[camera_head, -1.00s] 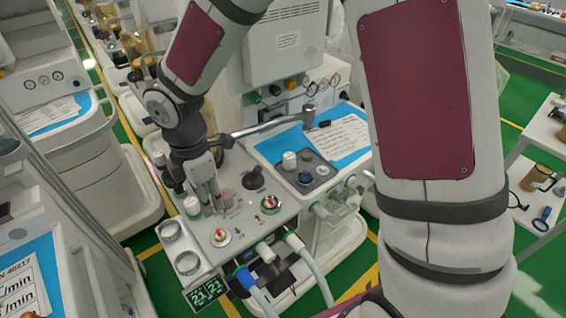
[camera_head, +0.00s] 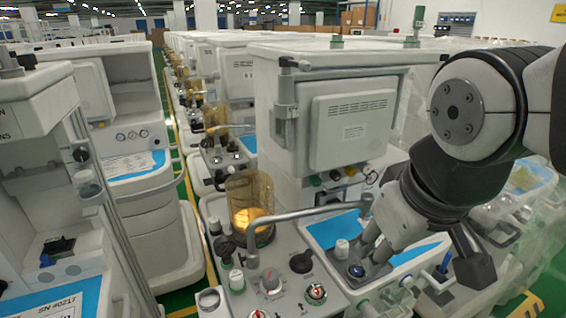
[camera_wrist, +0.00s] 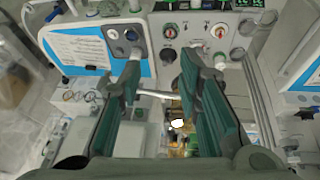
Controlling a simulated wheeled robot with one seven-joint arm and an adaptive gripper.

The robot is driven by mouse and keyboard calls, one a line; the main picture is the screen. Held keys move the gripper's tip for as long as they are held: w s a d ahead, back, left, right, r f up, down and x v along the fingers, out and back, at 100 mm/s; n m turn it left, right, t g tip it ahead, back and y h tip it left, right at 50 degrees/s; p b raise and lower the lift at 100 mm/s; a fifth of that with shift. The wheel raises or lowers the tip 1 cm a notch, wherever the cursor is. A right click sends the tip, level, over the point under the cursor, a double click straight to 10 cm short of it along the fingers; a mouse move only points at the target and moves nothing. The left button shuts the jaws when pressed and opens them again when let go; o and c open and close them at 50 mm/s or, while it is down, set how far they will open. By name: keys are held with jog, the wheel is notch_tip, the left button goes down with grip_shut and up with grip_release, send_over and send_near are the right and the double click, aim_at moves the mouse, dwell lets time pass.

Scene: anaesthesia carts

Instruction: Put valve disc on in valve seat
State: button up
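My gripper (camera_head: 374,244) is over the right part of the cart top, close to a small grey tray (camera_head: 374,275). In the wrist view its two dark green fingers (camera_wrist: 160,62) stand well apart with nothing held between them. The tray holds a dark blue round piece (camera_head: 356,269) and a white capped piece (camera_head: 342,248); the blue piece also shows near the left fingertip (camera_wrist: 131,34). I cannot tell for certain which piece is the valve disc. Two round seats with red centres are on the cart panel, one at the right (camera_head: 316,292), one at the front edge (camera_head: 257,314).
A metal bar (camera_head: 305,213) spans the cart top between the panel and the blue mat (camera_head: 337,229). An amber canister (camera_head: 250,205) stands behind the panel. A tall cabinet with a monitor (camera_head: 352,128) rises behind. Another cart (camera_head: 130,165) stands left.

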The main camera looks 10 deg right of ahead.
jog(key=s, duration=0.1)
jog(key=m, duration=0.1)
jog(key=s+m, duration=0.1)
jog(key=shift+s+d+r+t+y, duration=0.3)
